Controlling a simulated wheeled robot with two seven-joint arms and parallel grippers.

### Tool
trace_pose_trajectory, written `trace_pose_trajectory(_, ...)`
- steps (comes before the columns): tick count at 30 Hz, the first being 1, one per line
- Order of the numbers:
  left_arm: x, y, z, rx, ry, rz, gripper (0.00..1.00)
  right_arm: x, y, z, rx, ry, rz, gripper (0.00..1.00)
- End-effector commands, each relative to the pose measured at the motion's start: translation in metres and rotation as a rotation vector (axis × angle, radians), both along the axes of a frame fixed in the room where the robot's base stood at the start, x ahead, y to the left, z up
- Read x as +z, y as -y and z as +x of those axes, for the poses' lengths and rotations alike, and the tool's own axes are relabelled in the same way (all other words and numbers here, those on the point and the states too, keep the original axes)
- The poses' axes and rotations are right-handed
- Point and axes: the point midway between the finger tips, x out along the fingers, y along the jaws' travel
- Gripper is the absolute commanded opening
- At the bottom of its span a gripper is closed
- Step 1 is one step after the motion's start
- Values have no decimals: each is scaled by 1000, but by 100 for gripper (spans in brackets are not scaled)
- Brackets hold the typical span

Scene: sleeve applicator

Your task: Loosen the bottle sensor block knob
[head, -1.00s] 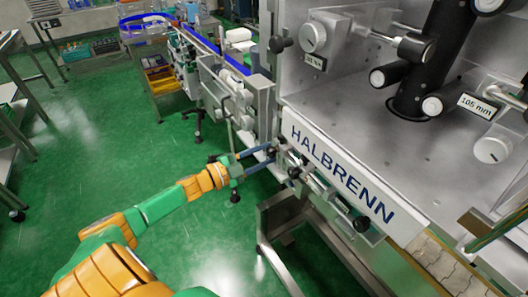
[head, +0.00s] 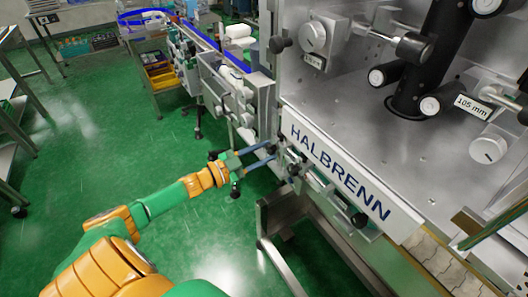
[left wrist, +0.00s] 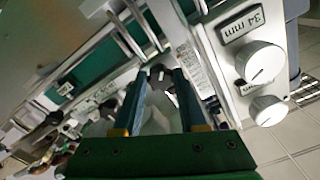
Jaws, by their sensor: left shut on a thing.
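My left gripper (head: 273,155) reaches in from the left to the rail assembly below the HALBRENN plate. In the left wrist view its two blue fingers (left wrist: 159,75) close around a small dark knob (left wrist: 157,72) at their tips. The gripper is shut on this knob. In the head view the fingertips meet the metal block assembly beside the plate's left end, and the gripped knob is hard to make out there. Another black knob (head: 293,169) sits just right of the fingertips. My right gripper is not in view.
The HALBRENN plate (head: 340,175) fronts a steel machine bed (head: 400,150) close to the right of the fingers. Another black knob (head: 360,220) sticks out lower right. In the left wrist view a white dial (left wrist: 260,62) stands right of the fingers. Green floor is free at left.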

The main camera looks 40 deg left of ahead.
Motion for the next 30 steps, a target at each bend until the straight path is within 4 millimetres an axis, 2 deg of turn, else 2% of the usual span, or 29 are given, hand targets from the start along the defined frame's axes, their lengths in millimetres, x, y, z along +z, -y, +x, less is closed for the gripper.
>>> trace_pose_trajectory(1, -7, 1, -2, -2, -15, 4, 0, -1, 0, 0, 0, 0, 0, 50)
trace_pose_trajectory(8, -7, 1, -2, -2, -16, 5, 0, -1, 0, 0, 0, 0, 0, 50)
trace_pose_trajectory(9, -7, 1, -2, -2, -16, 5, 46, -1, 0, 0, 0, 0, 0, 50)
trace_pose_trajectory(12, -6, 1, -2, -2, -14, 5, 71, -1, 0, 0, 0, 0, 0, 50)
trace_pose_trajectory(22, -3, -1, -4, 0, -8, 2, 71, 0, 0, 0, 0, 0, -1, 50)
trace_pose_trajectory(30, -4, -17, -44, 0, -12, 4, 71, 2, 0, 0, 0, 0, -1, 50)
